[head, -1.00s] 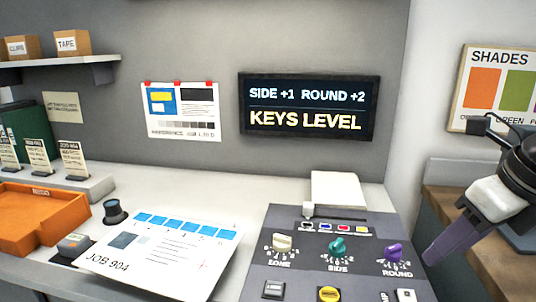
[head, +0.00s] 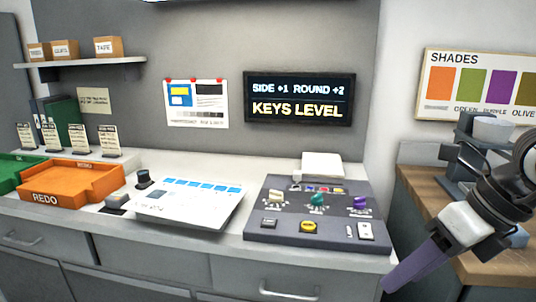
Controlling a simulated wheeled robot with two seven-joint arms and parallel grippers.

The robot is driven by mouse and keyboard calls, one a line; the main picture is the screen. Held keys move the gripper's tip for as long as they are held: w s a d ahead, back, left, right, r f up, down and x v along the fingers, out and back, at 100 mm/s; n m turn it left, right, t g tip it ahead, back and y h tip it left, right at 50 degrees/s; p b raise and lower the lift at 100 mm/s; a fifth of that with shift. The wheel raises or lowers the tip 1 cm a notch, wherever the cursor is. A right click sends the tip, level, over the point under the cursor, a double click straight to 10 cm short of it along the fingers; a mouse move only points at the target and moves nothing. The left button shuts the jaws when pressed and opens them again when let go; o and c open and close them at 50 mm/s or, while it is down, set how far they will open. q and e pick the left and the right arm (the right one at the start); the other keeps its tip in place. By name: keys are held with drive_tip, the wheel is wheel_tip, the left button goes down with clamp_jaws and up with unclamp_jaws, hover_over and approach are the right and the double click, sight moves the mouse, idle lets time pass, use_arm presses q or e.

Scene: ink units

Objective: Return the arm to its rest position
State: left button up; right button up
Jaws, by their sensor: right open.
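My right gripper (head: 452,182) is at the right of the head view, in front of the wooden side counter. Its dark jaws are apart and I see nothing held between them. The arm hides part of the side counter. My left gripper is not in view.
The console has zone, side and round knobs. A printed sheet (head: 190,203), an orange tray (head: 62,198) and a green tray (head: 8,178) lie left. A screen (head: 299,99) reads "KEYS LEVEL". The wooden counter (head: 425,190) holds a partly hidden dark device.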

drive_tip(key=s+a+r+m+y, duration=0.1)
drive_tip(key=a+m+y, duration=0.2)
drive_tip(key=a+y, duration=0.6)
drive_tip(key=s+a+r+m+y, duration=0.1)
drive_tip(key=s+a+m+y, duration=0.15)
drive_tip(key=a+y, duration=0.65)
drive_tip(key=w+d+f+m+t+h, duration=0.35)
drive_tip(key=f+m+t+h, duration=0.4)
drive_tip(key=m, duration=0.45)
drive_tip(key=w+d+f+m+t+h, duration=0.35)
drive_tip(key=f+m+t+h, duration=0.3)
drive_tip(key=f+m, duration=0.4)
drive_tip(key=s+d+f+m+g+h, duration=0.1)
drive_tip(key=s+f+m+g+h, duration=0.2)
drive_tip(key=s+f, duration=0.6)
drive_tip(key=s+d+f+m+g+h, duration=0.2)
drive_tip(key=s+f+m+g, duration=0.3)
drive_tip(key=f, duration=1.1)
drive_tip(key=s+m+h, duration=0.1)
drive_tip(key=s+m, duration=0.1)
drive_tip(key=s, duration=0.2)
drive_tip(key=shift+s+f+g, duration=0.15)
drive_tip(key=shift+s+g, duration=0.15)
